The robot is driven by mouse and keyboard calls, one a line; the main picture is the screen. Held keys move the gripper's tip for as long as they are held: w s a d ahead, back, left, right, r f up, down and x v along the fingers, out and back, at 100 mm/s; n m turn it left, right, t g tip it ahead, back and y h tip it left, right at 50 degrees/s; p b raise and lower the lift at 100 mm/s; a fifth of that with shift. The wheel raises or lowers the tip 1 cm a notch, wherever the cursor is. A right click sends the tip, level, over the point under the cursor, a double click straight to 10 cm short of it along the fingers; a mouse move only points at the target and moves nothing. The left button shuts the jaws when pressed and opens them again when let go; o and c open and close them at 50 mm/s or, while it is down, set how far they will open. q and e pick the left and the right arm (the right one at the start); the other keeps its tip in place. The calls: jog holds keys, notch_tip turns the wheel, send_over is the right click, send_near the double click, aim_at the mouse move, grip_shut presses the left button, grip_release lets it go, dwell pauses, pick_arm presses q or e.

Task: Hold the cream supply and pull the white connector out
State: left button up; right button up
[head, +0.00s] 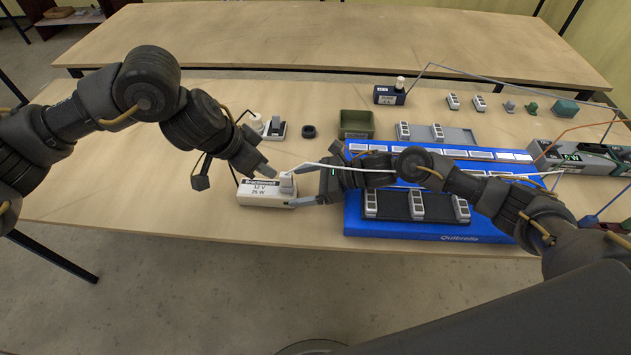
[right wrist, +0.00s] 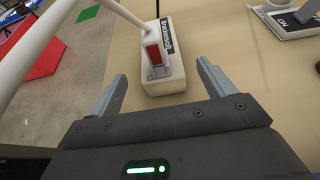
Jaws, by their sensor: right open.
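The cream supply (head: 262,200), labelled 12 V 25 W, lies on the near table left of the blue lightbox. The white connector (head: 287,184) stands at its right end, with a white cable running right over my right arm.
The blue lightbox (head: 420,232) with white-topped modules lies right of the supply. A green bin (head: 356,124), a dark ring (head: 309,131) and a small switch-like unit (head: 275,128) stand behind. The table's front edge is close to the supply.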

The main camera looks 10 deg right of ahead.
aim_at(278, 188)
jog(key=x, duration=0.7)
jog(key=c, duration=1.2)
jog(key=o, duration=0.6)
jog(key=c, duration=0.6)
pick_arm(q)
jog(key=shift+o, duration=0.2)
pick_arm(e)
jog(key=shift+o, duration=0.2)
